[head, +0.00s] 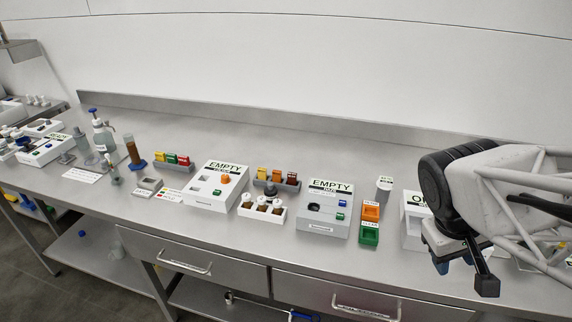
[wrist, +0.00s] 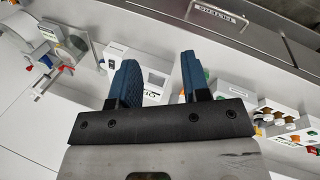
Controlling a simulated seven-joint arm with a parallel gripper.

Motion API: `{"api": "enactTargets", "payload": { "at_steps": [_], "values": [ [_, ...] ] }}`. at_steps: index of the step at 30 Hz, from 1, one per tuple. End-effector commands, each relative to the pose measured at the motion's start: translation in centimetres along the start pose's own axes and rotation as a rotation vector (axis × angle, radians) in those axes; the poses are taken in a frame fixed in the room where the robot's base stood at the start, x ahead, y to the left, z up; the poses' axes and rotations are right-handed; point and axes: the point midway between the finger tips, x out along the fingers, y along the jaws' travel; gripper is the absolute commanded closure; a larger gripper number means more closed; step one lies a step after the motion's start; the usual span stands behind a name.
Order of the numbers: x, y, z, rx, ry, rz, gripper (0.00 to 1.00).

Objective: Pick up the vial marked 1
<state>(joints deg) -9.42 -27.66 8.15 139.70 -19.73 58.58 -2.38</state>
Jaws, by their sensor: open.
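In the head view a small white rack (head: 243,213) in the middle of the bench holds a few brown vials (head: 262,207) with white caps. In the wrist view the rack (wrist: 278,130) is at the right edge, with its vials (wrist: 289,127) upright in it. I cannot read any number on the vials, so I cannot tell which is marked 1. My gripper (wrist: 160,80) is open and empty, with its blue fingers apart. In the head view my gripper (head: 458,264) is above the right part of the bench, well right of the rack.
Two white boxes marked EMPTY (head: 222,182) (head: 326,211) flank the rack. An orange tray (head: 371,211) and a green tray (head: 369,234) lie right of them, by a white cylinder (head: 384,189). Holders with coloured pieces (head: 277,183) stand behind. The front strip of the bench is clear.

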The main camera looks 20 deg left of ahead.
Motion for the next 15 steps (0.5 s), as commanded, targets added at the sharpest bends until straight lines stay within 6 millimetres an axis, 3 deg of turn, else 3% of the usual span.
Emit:
{"api": "enactTargets", "payload": {
  "at_steps": [15],
  "values": [
    [2.2, -2.5, -10.6, -0.566, -0.177, 0.363, 0.57]
  ]
}}
